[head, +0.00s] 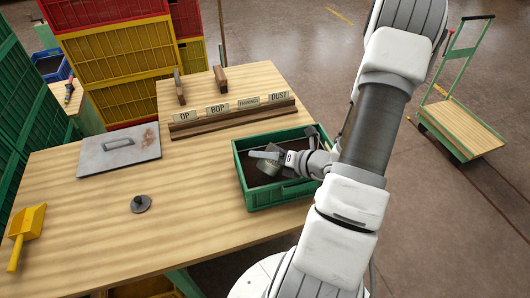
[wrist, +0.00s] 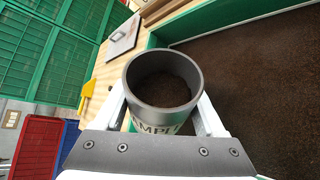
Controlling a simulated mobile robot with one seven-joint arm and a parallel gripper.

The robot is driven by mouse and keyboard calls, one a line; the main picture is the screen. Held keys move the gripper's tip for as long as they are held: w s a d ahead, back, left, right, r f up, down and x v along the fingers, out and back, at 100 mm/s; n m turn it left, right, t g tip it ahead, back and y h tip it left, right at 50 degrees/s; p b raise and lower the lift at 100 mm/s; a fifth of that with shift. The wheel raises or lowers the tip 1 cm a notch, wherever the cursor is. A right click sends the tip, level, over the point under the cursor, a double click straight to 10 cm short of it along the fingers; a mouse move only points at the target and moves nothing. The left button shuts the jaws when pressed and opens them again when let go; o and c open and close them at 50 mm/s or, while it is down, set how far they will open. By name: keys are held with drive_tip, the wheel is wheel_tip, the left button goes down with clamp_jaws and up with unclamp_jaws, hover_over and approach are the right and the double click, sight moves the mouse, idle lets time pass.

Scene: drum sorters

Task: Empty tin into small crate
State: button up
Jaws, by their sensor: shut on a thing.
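A grey metal tin (wrist: 163,112) with lettering on its side is clasped between the fingers of my gripper (wrist: 165,112). Its open mouth faces the wrist camera, and dark brown loose material lies inside. In the head view the tin (head: 268,168) is over the small green crate (head: 272,203), partly hidden by my gripper (head: 276,160). The crate stands at the right of the table and holds dark brown material, which also shows on the right of the wrist view beside the crate's green wall (wrist: 182,36). I cannot tell the tin's exact tilt.
A rack with label cards (head: 232,117) stands behind the crate. A metal plate with a handle (head: 119,150), a dark round lid (head: 141,203) and a yellow scoop (head: 27,225) lie on the table (head: 200,225). Stacked yellow crates (head: 120,60) stand behind. The table's front middle is clear.

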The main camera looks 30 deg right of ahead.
sight(269, 146)
wheel_tip(269, 146, up, 2)
drive_tip(key=m+y+p, duration=0.2)
drive_tip(key=p, duration=0.2)
drive_tip(key=shift+r+m, duration=0.1)
drive_tip(key=shift+m, duration=0.2)
drive_tip(key=shift+w+d+r+m+y+p, duration=0.1)
drive_tip(key=shift+d+r+m+y+p, duration=0.35)
drive_tip(key=shift+p, duration=0.7)
drive_tip(key=shift+d+r+m+y+p, duration=0.15)
drive_tip(key=shift+r+m+y+p, duration=0.05)
drive_tip(key=shift+m+y+p, duration=0.25)
drive_tip(key=shift+d+r+m+y+p, duration=0.15)
drive_tip(key=shift+m+y+p, duration=0.15)
drive_tip(key=shift+m+p, duration=0.2)
drive_tip(key=m, duration=0.1)
drive_tip(key=d+r+m+y, duration=0.1)
drive_tip(key=shift+w+m+t+p, duration=0.2)
drive_tip(key=shift+m+t+p, duration=0.2)
drive_tip(key=shift+w+d+r+m+t+y, duration=0.1)
drive_tip(key=shift+d+r+m+t+y, duration=0.2)
drive_tip(key=shift+m, duration=0.35)
drive_tip(key=shift+w+d+r+m+t+y, duration=0.1)
drive_tip(key=shift+d+m+t+y, duration=0.2)
drive_tip(key=shift+m, duration=0.4)
drive_tip(key=shift+d+r+m+t+y, duration=0.15)
drive_tip(key=shift+m+y, duration=0.25)
drive_tip(key=shift+m, duration=0.25)
